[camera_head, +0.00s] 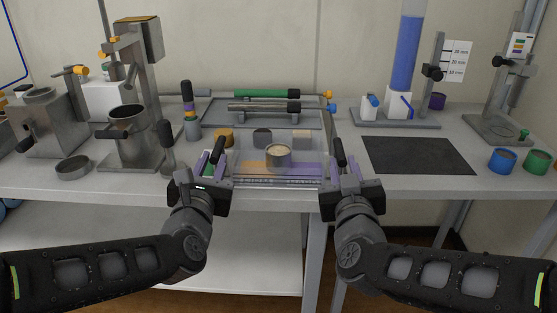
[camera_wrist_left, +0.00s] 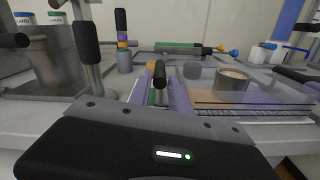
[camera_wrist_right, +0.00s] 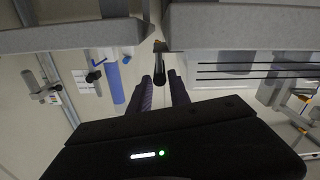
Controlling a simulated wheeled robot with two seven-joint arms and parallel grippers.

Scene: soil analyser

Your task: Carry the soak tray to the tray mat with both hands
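The soak tray (camera_head: 238,183) is a clear, shallow tray near the front edge of the bench, holding a metal cup (camera_head: 278,156) with pale contents. It has a black handle at each side. My left gripper (camera_head: 212,163) has its purple fingers apart on either side of the left handle (camera_wrist_left: 160,75), with a gap visible. My right gripper (camera_head: 338,170) likewise has its fingers apart around the right handle (camera_head: 339,152); that handle also shows between the fingers in the right wrist view (camera_wrist_right: 160,65). The tray mat (camera_head: 420,155) is a flat dark sheet to the right, bare.
A metal stand with a pot (camera_head: 127,120) stands left of the tray. A rack with green and grey cylinders (camera_head: 265,107) lies behind it. A blue column (camera_head: 408,60) stands behind the mat. Blue (camera_head: 502,161) and green (camera_head: 537,161) cups sit right of the mat.

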